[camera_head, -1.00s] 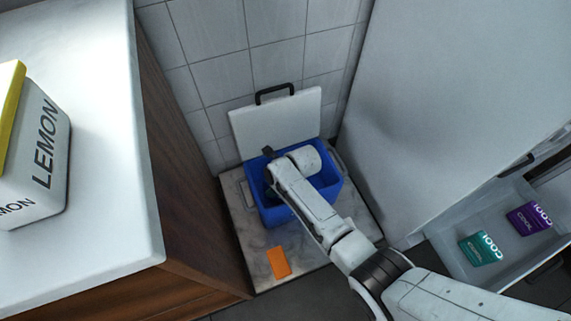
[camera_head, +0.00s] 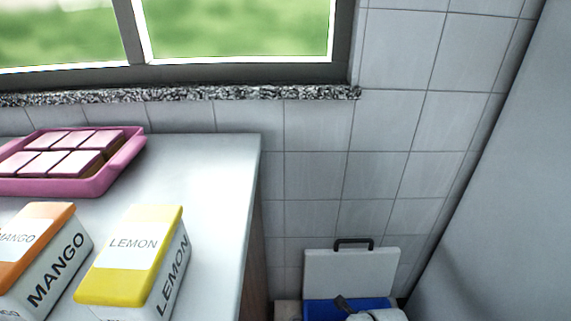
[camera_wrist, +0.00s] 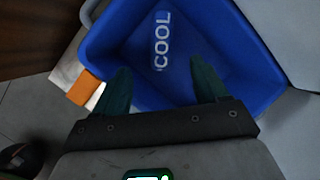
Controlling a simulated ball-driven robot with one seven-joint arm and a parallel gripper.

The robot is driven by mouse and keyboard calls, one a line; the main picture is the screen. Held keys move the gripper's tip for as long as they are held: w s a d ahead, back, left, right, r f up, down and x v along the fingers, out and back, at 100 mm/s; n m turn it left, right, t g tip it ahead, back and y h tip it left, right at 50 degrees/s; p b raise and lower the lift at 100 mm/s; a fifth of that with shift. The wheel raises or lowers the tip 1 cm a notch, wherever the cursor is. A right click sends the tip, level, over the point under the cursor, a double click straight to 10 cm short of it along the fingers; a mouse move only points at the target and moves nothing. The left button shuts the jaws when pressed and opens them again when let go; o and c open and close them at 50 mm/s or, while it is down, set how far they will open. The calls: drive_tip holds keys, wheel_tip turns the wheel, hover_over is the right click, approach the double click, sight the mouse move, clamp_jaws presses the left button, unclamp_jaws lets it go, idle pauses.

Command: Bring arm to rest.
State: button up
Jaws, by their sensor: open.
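My gripper (camera_wrist: 160,90) is open in the wrist view, its two dark fingers apart with nothing between them. It points down into a blue box (camera_wrist: 115,38) marked "COOL" on the inside. In the head view only the top of the blue box (camera_head: 350,307) shows at the bottom edge. A white piece of my arm is over it there, and the fingers are not visible in that view.
A white lid (camera_head: 350,272) with a black handle stands behind the box. A counter (camera_head: 215,170) at left bears a lemon carton (camera_head: 125,262), a mango carton (camera_head: 50,260) and a pink tray (camera_head: 90,186). An orange item (camera_wrist: 83,88) lies beside the box. A pale panel (camera_head: 500,200) rises at right.

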drive_tip(key=s+d+r+n+t+h, duration=0.1)
drive_tip(key=s+d+r+n, duration=0.4)
drive_tip(key=s+r+n, duration=0.6)
drive_tip(key=s+d+r+n+t+h, duration=0.15)
drive_tip(key=s+d+r+n, duration=0.25)
drive_tip(key=s+r+n, duration=0.7)
drive_tip(key=s+d+f+n+g, duration=0.25)
drive_tip(key=s+f+g, duration=0.25)
drive_tip(key=s+f, duration=0.4)
wheel_tip(320, 180, up, 26)
drive_tip(key=w+a+p, duration=0.1)
drive_tip(key=w+p, duration=0.1)
drive_tip(key=p, duration=2.5)
wheel_tip(320, 180, down, 18)
drive_tip(key=b, duration=1.8)
drive_tip(key=shift+s+b, duration=0.15)
drive_tip(key=shift+b, duration=0.15)
